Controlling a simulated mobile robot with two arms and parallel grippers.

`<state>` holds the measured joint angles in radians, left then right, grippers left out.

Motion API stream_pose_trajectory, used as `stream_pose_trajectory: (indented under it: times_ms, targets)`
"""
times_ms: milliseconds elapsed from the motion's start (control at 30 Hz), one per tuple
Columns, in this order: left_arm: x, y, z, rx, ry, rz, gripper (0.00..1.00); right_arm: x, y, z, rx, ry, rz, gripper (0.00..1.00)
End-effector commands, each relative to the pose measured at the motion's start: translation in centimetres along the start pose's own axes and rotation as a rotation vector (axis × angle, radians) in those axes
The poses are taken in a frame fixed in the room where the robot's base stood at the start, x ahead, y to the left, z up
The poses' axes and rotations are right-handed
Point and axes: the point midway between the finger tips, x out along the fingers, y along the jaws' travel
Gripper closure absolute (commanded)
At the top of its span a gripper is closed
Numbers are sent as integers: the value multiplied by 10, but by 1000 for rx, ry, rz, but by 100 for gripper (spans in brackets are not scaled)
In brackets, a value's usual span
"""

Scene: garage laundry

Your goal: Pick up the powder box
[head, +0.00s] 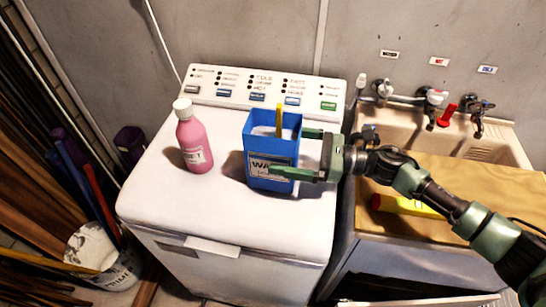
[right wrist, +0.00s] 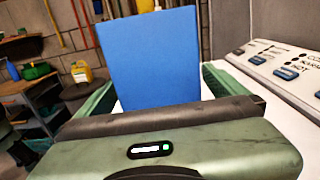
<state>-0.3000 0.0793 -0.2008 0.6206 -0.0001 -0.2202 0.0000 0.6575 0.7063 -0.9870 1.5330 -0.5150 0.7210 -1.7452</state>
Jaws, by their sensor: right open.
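The blue powder box (head: 259,155) stands upright on the white washing machine, open at the top with a yellow stick-like piece rising from it. My right gripper (head: 296,154) comes in from the right; its green fingers are apart, one on the near side of the box and one on the far side. In the right wrist view the box (right wrist: 152,60) fills the space between the open fingers, its blue side facing the palm. I cannot tell whether the fingers touch it. My left gripper is not in view.
A pink bottle (head: 194,142) with a white cap stands left of the box on the washing machine (head: 225,225). The control panel (head: 262,88) rises behind. A sink (head: 400,130) with taps and a wooden counter (head: 440,172) holding a yellow item are at the right.

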Motion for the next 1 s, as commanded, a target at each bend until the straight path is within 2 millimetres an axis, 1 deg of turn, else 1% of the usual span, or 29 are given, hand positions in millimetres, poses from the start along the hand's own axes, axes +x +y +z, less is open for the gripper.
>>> stream_pose_trajectory:
  times_ms: [33,100,200,467,567,600,667,700,767,800,833,1000]
  targets:
    - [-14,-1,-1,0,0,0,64,10,1,8,2,-1,2,0]
    - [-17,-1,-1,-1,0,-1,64,20,1,5,0,-2,2,0]
    - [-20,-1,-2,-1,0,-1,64,29,1,3,1,-1,0,0]
    - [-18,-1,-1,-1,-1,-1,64,31,1,0,0,0,-1,0]
    - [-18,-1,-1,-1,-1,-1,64,31,1,0,0,0,0,25]
    - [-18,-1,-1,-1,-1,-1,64,31,1,0,0,0,0,36]
    - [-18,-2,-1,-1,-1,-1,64,31,1,0,0,0,0,53]
    - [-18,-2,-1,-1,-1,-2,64,31,1,0,0,0,0,64]
    - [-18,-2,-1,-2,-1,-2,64,31,1,0,0,0,0,81]
    - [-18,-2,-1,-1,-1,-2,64,31,1,0,0,0,0,92]
    - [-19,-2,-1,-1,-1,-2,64,32,0,3,-2,-5,1,96]
    - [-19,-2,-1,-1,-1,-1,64,32,0,4,-2,-5,1,96]
